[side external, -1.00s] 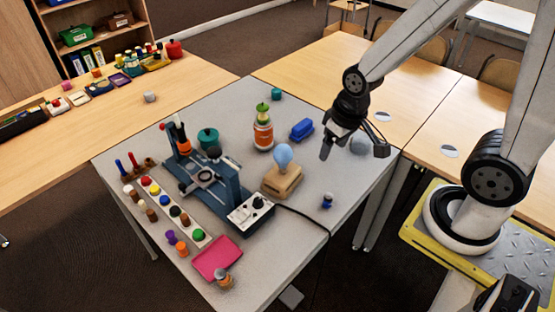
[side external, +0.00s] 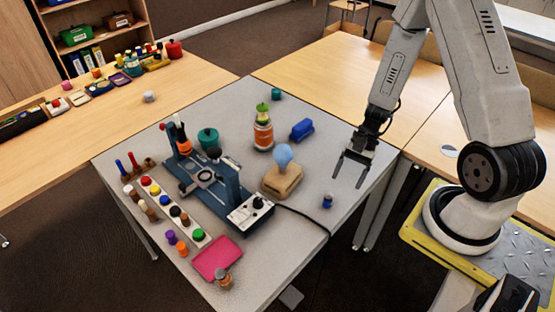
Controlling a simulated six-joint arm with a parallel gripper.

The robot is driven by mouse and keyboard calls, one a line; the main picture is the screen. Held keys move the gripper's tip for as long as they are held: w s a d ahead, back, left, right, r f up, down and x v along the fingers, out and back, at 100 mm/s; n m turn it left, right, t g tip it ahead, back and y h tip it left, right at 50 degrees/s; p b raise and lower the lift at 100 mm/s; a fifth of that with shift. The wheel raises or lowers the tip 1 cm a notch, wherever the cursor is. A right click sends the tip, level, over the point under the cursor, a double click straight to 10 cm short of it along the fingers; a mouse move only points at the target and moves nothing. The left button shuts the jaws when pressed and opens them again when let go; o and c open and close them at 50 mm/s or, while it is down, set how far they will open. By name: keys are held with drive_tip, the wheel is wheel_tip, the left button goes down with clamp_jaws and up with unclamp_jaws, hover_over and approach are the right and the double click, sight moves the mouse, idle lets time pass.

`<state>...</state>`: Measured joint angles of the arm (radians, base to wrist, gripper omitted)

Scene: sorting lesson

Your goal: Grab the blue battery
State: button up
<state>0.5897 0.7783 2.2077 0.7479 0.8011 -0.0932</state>
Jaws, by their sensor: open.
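A small blue cylinder with a darker band, which looks like the blue battery (side external: 327,202), stands upright near the right front edge of the grey table (side external: 262,279). My gripper (side external: 348,181) is open and empty, with its fingers pointing down. In the picture it is just above and to the right of the battery, apart from it. Its exact height above the table is hard to tell.
A light-blue bulb on a wooden base (side external: 282,178) stands left of the battery, and a black cable (side external: 308,219) runs close by. A blue block (side external: 302,129) and a striped jar (side external: 263,130) are farther back. A blue apparatus (side external: 205,178) fills the left.

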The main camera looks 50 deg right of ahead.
sight(328, 199)
drive_tip(key=d+f+m+t+y, duration=0.1)
drive_tip(key=f+m+t, duration=0.2)
drive_tip(key=d+f+m+t, duration=0.2)
drive_tip(key=f+m, duration=0.1)
drive_tip(key=m, duration=0.1)
drive_tip(key=d+f+m+t+y, duration=0.1)
drive_tip(key=f+m+t, duration=0.2)
drive_tip(key=m, duration=0.1)
drive_tip(key=shift+s+d+f+t+y, duration=0.1)
drive_tip(key=shift+d+f+t+y, duration=0.2)
drive_tip(key=shift+d+f, duration=0.1)
drive_tip(key=shift+d+f+m+t, duration=0.25)
drive_tip(key=shift+f+m+t, duration=0.15)
drive_tip(key=shift+m, duration=0.1)
drive_tip(key=shift+a, duration=0.15)
drive_tip(key=shift+x, duration=1.2)
drive_tip(key=shift+a, duration=0.1)
drive_tip(key=shift+x, duration=2.5)
drive_tip(key=shift+f, duration=0.1)
clamp_jaws()
